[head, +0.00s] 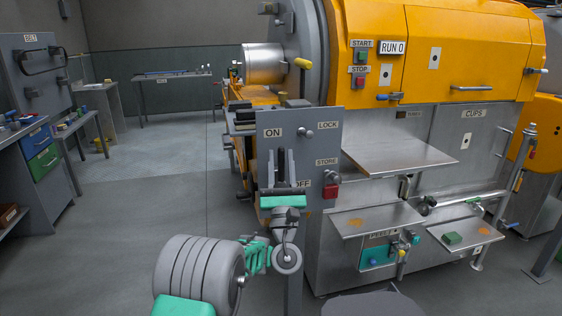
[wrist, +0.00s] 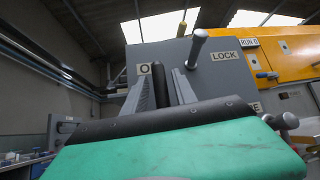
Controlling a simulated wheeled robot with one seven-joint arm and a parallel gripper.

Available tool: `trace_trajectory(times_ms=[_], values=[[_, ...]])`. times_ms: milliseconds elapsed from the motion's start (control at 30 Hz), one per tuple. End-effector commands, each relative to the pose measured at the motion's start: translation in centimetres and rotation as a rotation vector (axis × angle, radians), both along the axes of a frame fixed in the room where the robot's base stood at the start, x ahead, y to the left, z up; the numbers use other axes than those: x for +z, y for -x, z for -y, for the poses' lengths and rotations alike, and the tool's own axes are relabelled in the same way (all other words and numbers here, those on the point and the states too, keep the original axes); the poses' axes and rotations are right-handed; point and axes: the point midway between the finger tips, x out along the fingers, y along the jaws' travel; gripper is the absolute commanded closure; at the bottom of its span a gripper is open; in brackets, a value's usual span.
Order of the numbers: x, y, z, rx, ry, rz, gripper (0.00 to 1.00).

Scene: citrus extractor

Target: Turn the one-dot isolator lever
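The grey isolator panel (head: 322,150) carries the words ON, OFF, LOCK and STORE. A dark upright lever handle (wrist: 160,84) shows on it in the wrist view, below the ON word. My gripper (head: 281,160) is in front of the panel, its two fingers upright and apart, one on each side of the handle. In the wrist view the fingers (wrist: 161,88) show gaps beside the handle, so I see no firm grip. The gripper's green body hides the lower part of the lever. I cannot make out any dot marks.
A short knob (head: 303,131) stands out beside LOCK, close to my fingers. A red block (head: 331,191) and a round knob (head: 333,176) are near STORE. A steel shelf (head: 398,156) juts out on the right. The floor (head: 130,200) to the left is clear.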

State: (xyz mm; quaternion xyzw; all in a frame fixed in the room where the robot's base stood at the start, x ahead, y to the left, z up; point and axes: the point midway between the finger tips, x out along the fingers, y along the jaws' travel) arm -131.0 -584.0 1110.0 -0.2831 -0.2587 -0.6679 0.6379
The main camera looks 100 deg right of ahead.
Motion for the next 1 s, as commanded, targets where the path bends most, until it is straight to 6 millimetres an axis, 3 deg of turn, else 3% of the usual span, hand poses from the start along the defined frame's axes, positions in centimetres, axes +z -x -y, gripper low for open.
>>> trace_trajectory(times_ms=[367,700,1000], values=[[-0.6,0.0,-0.3,0.001,0.001,0.001,0.61],[-4.9,-0.2,-4.3,0.001,0.002,0.001,0.61],[-5.5,-0.2,-5.5,0.001,0.001,0.001,0.61]])
